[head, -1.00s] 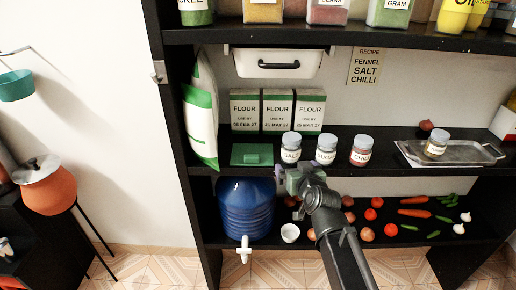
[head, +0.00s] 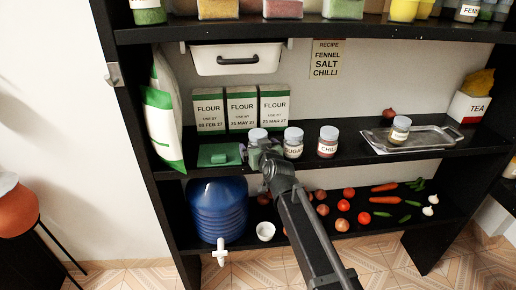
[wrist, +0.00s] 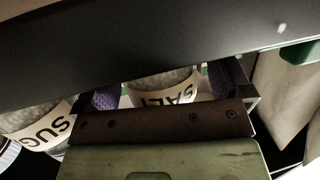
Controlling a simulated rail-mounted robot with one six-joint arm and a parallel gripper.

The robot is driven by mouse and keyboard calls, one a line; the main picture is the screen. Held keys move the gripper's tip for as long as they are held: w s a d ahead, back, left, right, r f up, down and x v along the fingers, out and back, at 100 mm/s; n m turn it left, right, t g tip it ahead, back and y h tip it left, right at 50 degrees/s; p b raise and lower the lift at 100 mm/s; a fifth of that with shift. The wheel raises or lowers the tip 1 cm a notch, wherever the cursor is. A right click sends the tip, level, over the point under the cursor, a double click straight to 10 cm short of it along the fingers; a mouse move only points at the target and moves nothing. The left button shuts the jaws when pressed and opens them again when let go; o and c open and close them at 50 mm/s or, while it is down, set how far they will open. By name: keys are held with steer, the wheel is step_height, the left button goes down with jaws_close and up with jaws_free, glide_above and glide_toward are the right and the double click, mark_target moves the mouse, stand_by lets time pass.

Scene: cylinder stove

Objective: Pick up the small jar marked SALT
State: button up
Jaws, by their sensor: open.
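The small SALT jar (head: 258,136), clear glass with a grey lid, stands upright on the middle shelf, left of the SUGAR jar (head: 293,142). My gripper (head: 259,153) is open in front of the SALT jar and hides its lower part in the head view. In the wrist view the SALT jar (wrist: 163,88) shows between my two purple finger pads, one on each side. Its label is partly hidden by the gripper body, and a dark edge covers its top. I cannot tell whether the pads touch it.
The SUGAR jar stands close to the right, with the CHILLI jar (head: 328,142) beyond. A green box (head: 219,155) lies to the left, and FLOUR packs (head: 242,108) stand behind. A metal tray (head: 440,136) holds another jar. The upper shelf (head: 350,31) hangs above.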

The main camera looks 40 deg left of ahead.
steer(key=shift+w+a, duration=0.1)
steer(key=shift+a, duration=0.05)
steer(key=shift+c, duration=0.4)
steer(key=c, duration=1)
steer(key=shift+o, duration=0.2)
